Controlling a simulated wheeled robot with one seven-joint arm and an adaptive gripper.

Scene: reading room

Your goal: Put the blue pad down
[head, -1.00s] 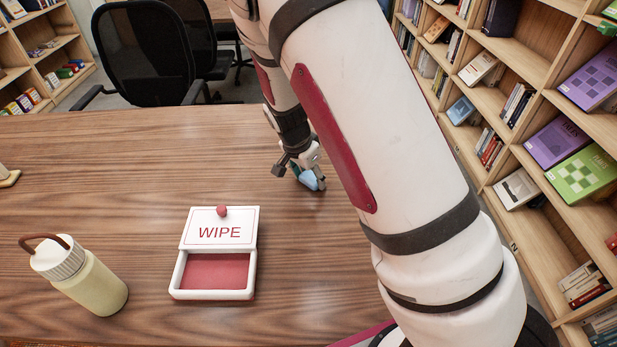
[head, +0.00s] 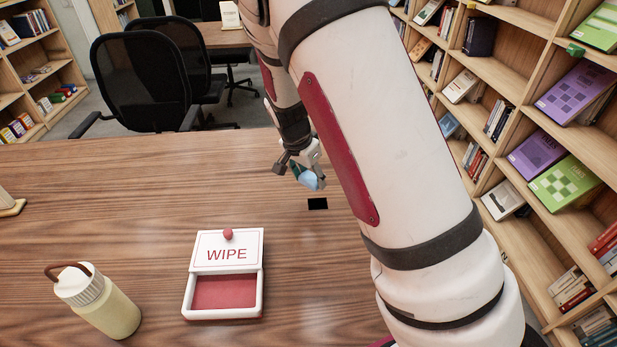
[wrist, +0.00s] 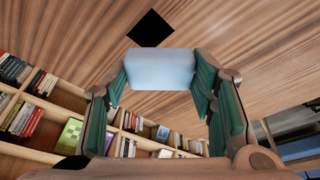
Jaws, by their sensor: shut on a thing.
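The light blue pad (head: 309,181) is held at the tip of my gripper (head: 303,176), at the far right part of the wooden table (head: 120,190). In the wrist view the pad (wrist: 160,68) sits between the two green-lined fingers of my gripper (wrist: 160,85), which are shut on it. The pad appears a little above the tabletop. A small black square (head: 318,204) lies on the table just below and right of the pad; it also shows in the wrist view (wrist: 151,28), beyond the pad. The pad does not cover it.
A white box marked WIPE (head: 255,292) with a red inside sits at the front middle of the table. A cream bottle (head: 108,311) stands to its left. Black chairs (head: 140,85) are behind the table, and a bookshelf (head: 535,85) is at the right. The table's middle is clear.

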